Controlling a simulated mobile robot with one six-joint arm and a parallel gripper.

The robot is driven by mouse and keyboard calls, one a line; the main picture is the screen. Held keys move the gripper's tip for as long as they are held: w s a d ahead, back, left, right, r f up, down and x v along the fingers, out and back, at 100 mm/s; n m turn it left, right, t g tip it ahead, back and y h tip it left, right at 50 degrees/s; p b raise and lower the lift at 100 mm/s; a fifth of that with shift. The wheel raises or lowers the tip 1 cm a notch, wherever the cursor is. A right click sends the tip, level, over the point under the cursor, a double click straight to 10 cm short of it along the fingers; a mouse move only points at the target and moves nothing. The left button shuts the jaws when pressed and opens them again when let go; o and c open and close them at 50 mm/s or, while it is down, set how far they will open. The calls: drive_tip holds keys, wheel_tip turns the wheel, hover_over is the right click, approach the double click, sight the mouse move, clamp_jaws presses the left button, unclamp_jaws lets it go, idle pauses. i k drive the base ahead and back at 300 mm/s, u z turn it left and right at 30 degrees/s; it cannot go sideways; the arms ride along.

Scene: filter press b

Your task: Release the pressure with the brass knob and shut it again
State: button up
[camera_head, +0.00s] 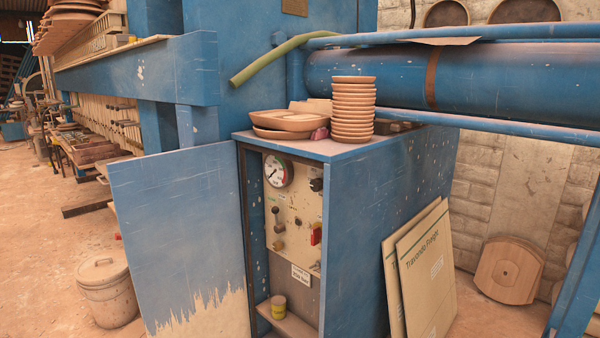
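The filter press's control panel (297,212) shows inside the blue cabinet (375,210), whose door (185,235) stands open to the left. A small brass-coloured knob (278,245) sits low on the left of the panel, below a dark-knobbed lever (277,212). Whether the knob is open or shut cannot be told at this size. A round pressure gauge (278,172) is at the panel's top left; its reading is too small to tell. My gripper is not in view.
A red switch (316,234) and a black knob (316,184) are on the panel's right. A yellowish tin (278,307) stands on the cabinet's lower ledge. Stacked clay dishes (353,108) stand on top. Cardboard sheets (425,275) lean at the right; a lidded bucket (105,292) stands left of the door.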

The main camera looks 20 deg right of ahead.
sight(278, 245)
drive_tip(key=k, duration=0.3)
drive_tip(key=u, duration=0.15)
drive_tip(key=i, duration=0.95)
drive_tip(key=z, duration=1.15)
drive_tip(key=k, duration=0.15)
drive_tip(key=u, duration=3.05)
